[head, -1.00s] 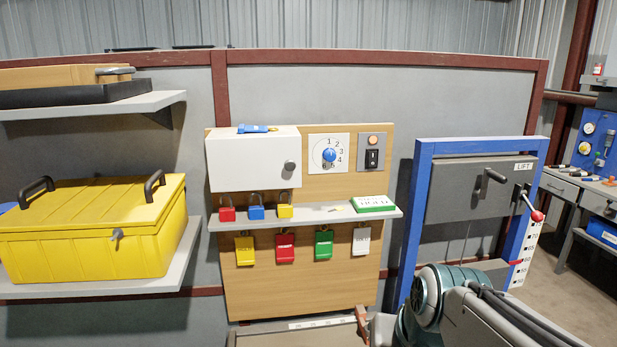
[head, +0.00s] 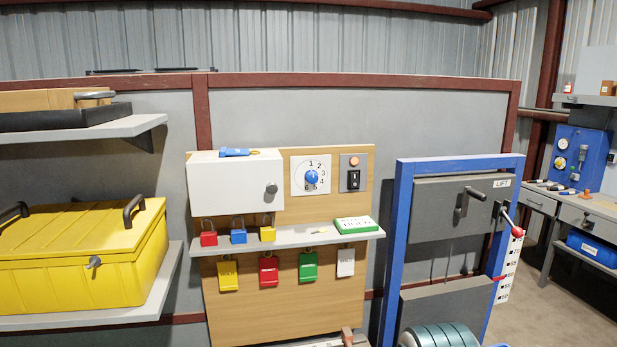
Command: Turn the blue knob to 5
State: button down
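The blue knob (head: 312,178) sits on a white square dial plate (head: 298,187) on the upper part of the wooden board. Numbers run around the knob, with 1 at the top, 2, 3 and 4 down the right side, and 5 and 6 near the bottom. The knob's pointer is too small to read surely.
A white box (head: 235,183) is left of the dial and a black switch (head: 354,180) is right of it. A shelf (head: 290,237) with padlocks and a green-and-white block juts out below. A blue-framed lift panel (head: 403,200) stands at right.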

aim_at(311, 176)
jog(key=k, duration=1.3)
jog(key=u, duration=0.6)
jog(key=i, duration=1.35)
jog(key=z, duration=0.7)
